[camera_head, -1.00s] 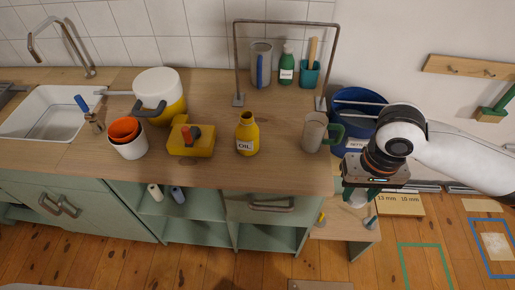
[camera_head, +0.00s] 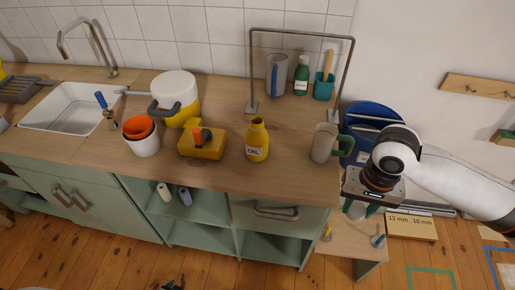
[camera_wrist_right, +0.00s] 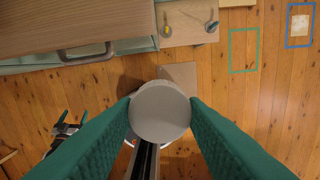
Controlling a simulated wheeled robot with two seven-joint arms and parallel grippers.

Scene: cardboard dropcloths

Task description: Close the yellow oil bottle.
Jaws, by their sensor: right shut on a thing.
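The yellow oil bottle (camera_head: 257,140) stands upright on the wooden counter, with a white OIL label facing me. No separate cap shows on its neck. My right gripper (camera_head: 362,208) is off the counter's right end, pointing down, apart from the bottle. In the right wrist view its green fingers (camera_wrist_right: 160,115) are shut on a round, flat-topped grey thing (camera_wrist_right: 160,108); I cannot tell if this is the bottle's cap. A dark, green-tipped piece at the head view's bottom edge looks like my left gripper (camera_head: 172,286), mostly cut off; its opening is unclear.
A grey mug (camera_head: 322,143) with a green handle stands between bottle and right arm. A yellow box (camera_head: 202,150) and a white cup (camera_head: 143,146) holding an orange one are left of the bottle. A metal frame (camera_head: 302,32) rises behind. The counter before the bottle is clear.

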